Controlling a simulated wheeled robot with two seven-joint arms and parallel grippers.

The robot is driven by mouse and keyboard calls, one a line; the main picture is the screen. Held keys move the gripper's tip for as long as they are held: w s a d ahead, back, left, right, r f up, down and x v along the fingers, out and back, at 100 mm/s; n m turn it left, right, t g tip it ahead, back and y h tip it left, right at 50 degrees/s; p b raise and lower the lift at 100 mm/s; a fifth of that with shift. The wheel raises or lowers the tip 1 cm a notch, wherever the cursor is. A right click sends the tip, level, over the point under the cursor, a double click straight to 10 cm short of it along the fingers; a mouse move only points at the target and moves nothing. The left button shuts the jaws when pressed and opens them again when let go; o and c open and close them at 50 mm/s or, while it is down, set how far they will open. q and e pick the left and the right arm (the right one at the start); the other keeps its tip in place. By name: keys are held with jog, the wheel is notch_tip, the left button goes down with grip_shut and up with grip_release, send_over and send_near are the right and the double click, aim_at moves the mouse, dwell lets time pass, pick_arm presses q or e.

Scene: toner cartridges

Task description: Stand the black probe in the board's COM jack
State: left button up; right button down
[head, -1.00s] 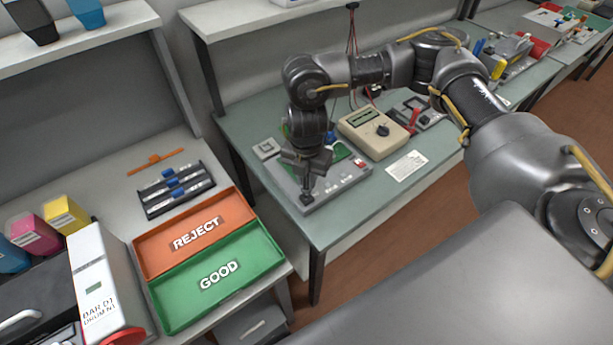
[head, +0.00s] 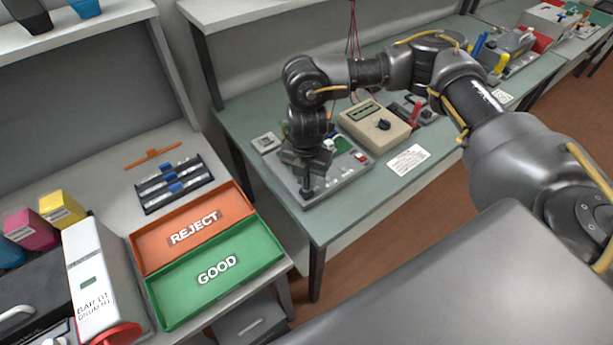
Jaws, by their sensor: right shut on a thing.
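The board (head: 352,179), a grey panel with a green area and a red part, lies on the green-topped bench. My right gripper (head: 306,180) points down over the board's near left part. It is shut on a slim dark thing, apparently the black probe (head: 306,191), whose lower end is close to the board. I cannot tell whether its tip touches the board or is in a jack. The COM jack cannot be made out at this size. My left gripper is out of view.
A beige multimeter (head: 374,129) stands behind the board, with red leads (head: 351,40) hanging above. An orange REJECT tray (head: 150,252) and green GOOD tray (head: 262,262) sit on the left bench.

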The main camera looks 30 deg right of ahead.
jog(key=shift+p, duration=0.4)
dwell(0.5)
jog(key=shift+f, duration=0.2)
dwell(0.5)
jog(key=c, duration=1.2)
grip_release()
notch_tip(320, 180, up, 11)
jog(key=shift+f+b, duration=0.1)
jog(key=shift+b, duration=0.55)
